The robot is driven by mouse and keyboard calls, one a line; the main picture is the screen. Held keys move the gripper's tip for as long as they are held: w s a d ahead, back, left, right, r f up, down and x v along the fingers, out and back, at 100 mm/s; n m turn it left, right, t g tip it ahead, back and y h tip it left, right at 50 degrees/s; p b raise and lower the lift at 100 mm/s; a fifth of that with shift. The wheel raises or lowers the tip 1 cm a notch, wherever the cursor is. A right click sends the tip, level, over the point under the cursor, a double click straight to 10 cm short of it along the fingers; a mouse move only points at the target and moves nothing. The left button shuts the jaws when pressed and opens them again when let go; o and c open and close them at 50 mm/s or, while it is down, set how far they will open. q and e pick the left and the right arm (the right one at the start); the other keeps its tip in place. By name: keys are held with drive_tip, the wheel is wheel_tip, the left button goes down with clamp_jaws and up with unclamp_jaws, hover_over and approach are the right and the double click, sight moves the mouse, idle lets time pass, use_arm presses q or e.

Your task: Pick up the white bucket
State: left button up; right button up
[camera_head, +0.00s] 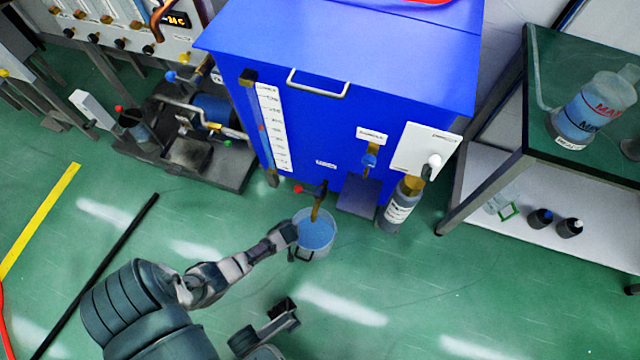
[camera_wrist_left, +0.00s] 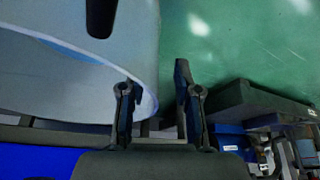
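The white, translucent bucket (camera_head: 314,252) stands on the green floor below the tap of the blue tank, with blue liquid inside and a dark handle at its front. My left gripper (camera_head: 288,234) is at the bucket's left rim. In the left wrist view the bucket (camera_wrist_left: 60,85) fills the left side. The left gripper's fingers (camera_wrist_left: 157,105) are apart there; the rim edge shows between them, with one finger overlapping the bucket and the other outside it. No firm contact can be made out. My right gripper (camera_head: 285,312) is low in the head view, apart from the bucket; its opening is unclear.
The blue tank (camera_head: 345,85) stands behind the bucket, its tap (camera_head: 317,200) directly above it. A grey bottle (camera_head: 398,207) stands right of it. A pump rig (camera_head: 190,130) is at the left, a shelf table (camera_head: 560,190) at the right. The front floor is mostly clear.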

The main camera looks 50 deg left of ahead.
use_arm(q)
drive_tip(key=shift+w+f, duration=0.15)
drive_tip(key=shift+w, duration=0.1)
clamp_jaws()
drive_tip(key=shift+w+a, duration=0.15)
idle(0.4)
